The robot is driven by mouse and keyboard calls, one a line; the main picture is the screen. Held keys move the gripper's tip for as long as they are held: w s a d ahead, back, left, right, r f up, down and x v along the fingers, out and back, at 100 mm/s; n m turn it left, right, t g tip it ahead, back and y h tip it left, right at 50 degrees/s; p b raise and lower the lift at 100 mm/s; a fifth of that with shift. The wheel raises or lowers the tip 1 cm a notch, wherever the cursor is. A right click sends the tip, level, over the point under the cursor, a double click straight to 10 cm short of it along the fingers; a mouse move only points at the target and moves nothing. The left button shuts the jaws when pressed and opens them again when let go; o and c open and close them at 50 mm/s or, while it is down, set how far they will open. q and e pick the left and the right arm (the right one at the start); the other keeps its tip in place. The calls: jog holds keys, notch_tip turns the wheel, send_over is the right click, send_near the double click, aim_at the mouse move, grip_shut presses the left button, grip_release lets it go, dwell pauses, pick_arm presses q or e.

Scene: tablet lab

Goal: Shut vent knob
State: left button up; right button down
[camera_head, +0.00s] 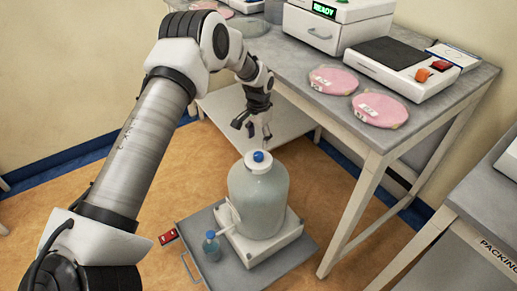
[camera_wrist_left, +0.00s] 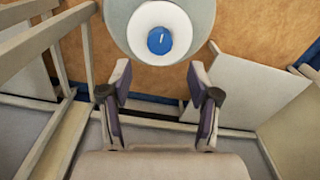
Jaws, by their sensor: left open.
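The vent knob (camera_head: 258,156) is a small blue knob on the white cap of a large clear carboy (camera_head: 258,200). In the left wrist view the knob (camera_wrist_left: 160,40) shows from above as a blue disc with a white line, centred on the cap, ahead of the fingertips. My left gripper (camera_head: 255,132) is open and empty, above the carboy and slightly behind the knob, not touching it. Its two fingers (camera_wrist_left: 160,85) are spread apart in the left wrist view. My right gripper is not in view.
The carboy stands on a white base on a grey tray (camera_head: 290,258). A grey bench (camera_head: 345,110) with pink dishes and instruments stands behind right.

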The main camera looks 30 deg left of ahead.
pick_arm(q)
notch_tip(320, 180, up, 5)
jog(key=shift+r, duration=0.1)
dwell(0.4)
